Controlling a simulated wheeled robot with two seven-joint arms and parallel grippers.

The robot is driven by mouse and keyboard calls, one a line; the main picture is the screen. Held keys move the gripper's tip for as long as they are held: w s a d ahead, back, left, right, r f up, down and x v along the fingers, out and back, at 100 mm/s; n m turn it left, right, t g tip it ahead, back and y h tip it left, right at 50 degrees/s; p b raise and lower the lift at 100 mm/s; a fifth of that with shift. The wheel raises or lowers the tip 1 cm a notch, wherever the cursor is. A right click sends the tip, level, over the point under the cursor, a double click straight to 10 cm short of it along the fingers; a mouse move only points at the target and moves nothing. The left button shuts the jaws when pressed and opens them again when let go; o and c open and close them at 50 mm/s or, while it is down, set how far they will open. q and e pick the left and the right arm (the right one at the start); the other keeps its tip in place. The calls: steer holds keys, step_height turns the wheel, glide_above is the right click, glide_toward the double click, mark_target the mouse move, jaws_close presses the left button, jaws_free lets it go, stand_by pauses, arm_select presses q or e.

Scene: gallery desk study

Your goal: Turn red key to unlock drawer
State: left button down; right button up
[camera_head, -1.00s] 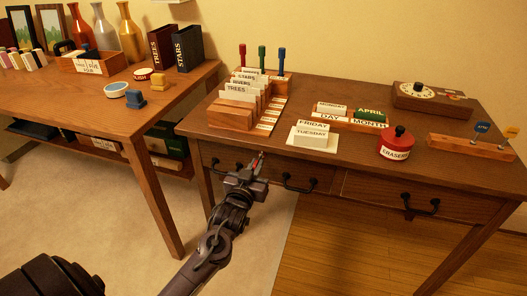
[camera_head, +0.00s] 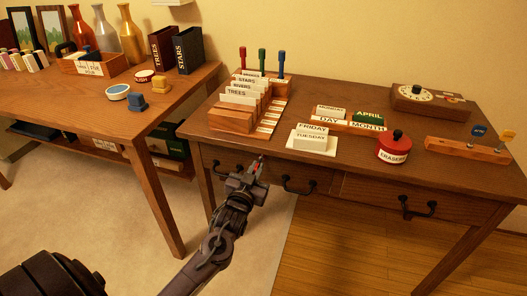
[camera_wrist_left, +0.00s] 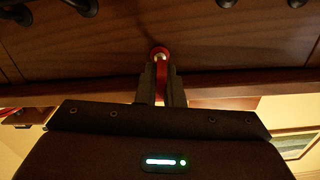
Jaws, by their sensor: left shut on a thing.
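My left gripper (camera_head: 257,168) is at the front of the desk, by the left drawer (camera_head: 222,158). In the left wrist view, its two fingers (camera_wrist_left: 161,85) are shut on a narrow red piece, which looks like the red key (camera_wrist_left: 160,53). Its rounded red end with a pale centre lies against the dark wooden drawer front (camera_wrist_left: 110,45). I cannot tell how deep it sits in a lock. In the head view only a small red bit shows at the fingertips. The drawer front looks flush with the desk. My right gripper is not in view.
Black handles (camera_head: 298,186) stick out along the desk front, close right of my gripper. On the desk (camera_head: 350,95) stand a card rack (camera_head: 232,119), red, green and blue upright pegs, a red eraser pot (camera_head: 394,150) and a wooden key holder (camera_head: 465,152). A second table (camera_head: 100,118) stands left.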

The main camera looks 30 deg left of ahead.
arm_select(q)
steer(key=shift+r+m+p, duration=0.2)
steer(key=shift+m+p, duration=0.1)
steer(key=shift+m, duration=0.4)
steer(key=shift+r+m+p, duration=0.1)
steer(key=shift+m+p, duration=0.75)
steer(key=shift+m, duration=0.55)
steer(key=shift+p, duration=0.35)
